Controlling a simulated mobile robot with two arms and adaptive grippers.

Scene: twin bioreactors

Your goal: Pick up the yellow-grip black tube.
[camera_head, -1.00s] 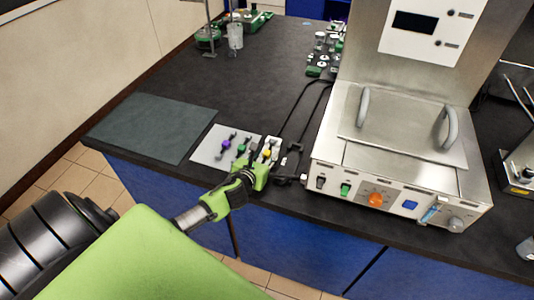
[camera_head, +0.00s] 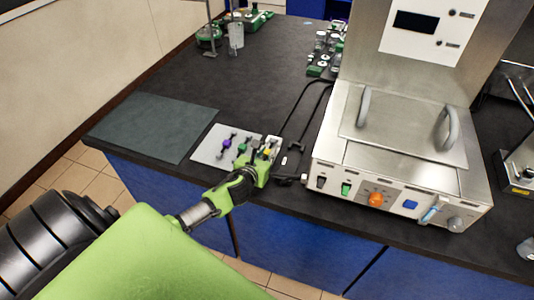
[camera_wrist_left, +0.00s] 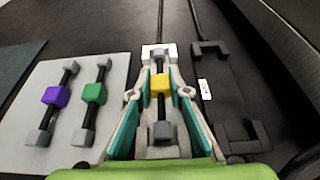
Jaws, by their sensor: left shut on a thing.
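The yellow-grip black tube (camera_wrist_left: 160,84) has a yellow block in its middle and grey end blocks. It lies lengthwise between the fingers of my left gripper (camera_wrist_left: 160,80), which is shut on it at the yellow block. In the head view my left gripper (camera_head: 265,150) is at the right edge of the light grey plate (camera_head: 207,152), near the bench's front edge. The fingers hide much of the tube there. I cannot tell whether the tube is clear of the surface. My right gripper is not in view.
Purple-grip (camera_wrist_left: 56,96) and green-grip (camera_wrist_left: 95,93) tubes lie on the plate to the left. A black bracket (camera_wrist_left: 218,95) with a white label is close on the right. A steel bath (camera_head: 400,150) stands farther right. A dark mat (camera_head: 152,127) lies left.

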